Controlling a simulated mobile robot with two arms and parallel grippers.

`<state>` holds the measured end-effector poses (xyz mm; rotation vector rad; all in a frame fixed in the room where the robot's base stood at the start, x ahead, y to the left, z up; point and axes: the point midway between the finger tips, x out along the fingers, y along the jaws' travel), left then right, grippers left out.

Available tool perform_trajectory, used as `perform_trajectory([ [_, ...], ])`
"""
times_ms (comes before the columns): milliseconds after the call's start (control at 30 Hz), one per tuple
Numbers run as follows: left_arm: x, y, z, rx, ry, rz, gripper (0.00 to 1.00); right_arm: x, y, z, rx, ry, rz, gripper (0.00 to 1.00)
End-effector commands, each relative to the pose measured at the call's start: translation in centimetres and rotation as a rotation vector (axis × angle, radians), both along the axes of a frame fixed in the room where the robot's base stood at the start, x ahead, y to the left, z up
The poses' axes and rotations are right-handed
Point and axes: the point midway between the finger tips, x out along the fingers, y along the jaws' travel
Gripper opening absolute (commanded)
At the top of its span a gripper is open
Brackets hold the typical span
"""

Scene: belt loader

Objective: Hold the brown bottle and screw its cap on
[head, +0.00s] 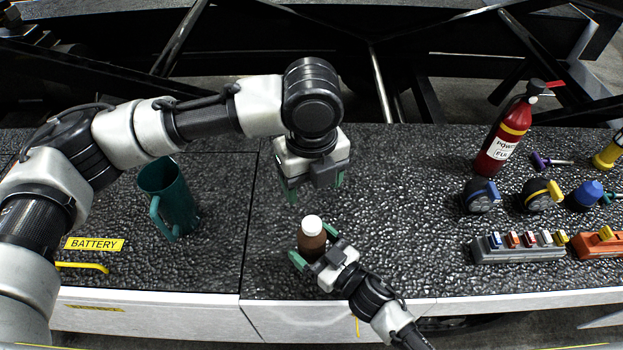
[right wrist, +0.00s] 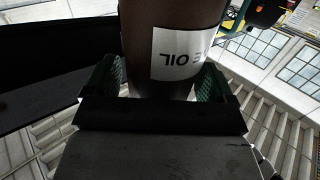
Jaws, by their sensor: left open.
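The brown bottle (head: 312,242) stands upright near the table's front edge, with a white cap (head: 312,224) on top of its neck. I cannot tell how tightly the cap sits. In the right wrist view the bottle (right wrist: 150,45) fills the space between the fingers and shows a white label ending in "OIL". My right gripper (head: 315,257) comes from the front right and is shut on the bottle's body, one green finger on each side. My left gripper (head: 316,190) hangs above and behind the bottle, fingers down, open and empty, clear of the cap.
A teal mug (head: 168,200) stands at left, beside a yellow "BATTERY" label (head: 94,244). The table between the bottle and these is clear.

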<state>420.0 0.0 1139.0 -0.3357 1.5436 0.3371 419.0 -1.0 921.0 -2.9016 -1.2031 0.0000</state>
Motion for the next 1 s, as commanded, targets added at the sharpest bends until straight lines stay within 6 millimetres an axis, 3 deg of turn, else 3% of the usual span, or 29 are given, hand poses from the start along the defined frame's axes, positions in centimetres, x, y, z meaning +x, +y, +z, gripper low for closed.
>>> perform_trajectory([
  [367, 0.0, 0.0, -0.2, 0.0, 0.0, 0.0, 0.67, -0.3, -0.4, -0.1, -0.001, 0.001, 0.0, 0.9],
  [800, 0.0, 0.0, -2.0, 0.0, 0.0, 0.0, 0.67, -6.0, -5.9, -0.3, -0.001, 0.002, 0.001, 0.9],
  [1000, 0.0, 0.0, -2.4, 0.0, 0.0, 0.0, 0.67, -7.4, -7.4, -0.2, 0.0, 0.001, 0.0, 0.9],
])
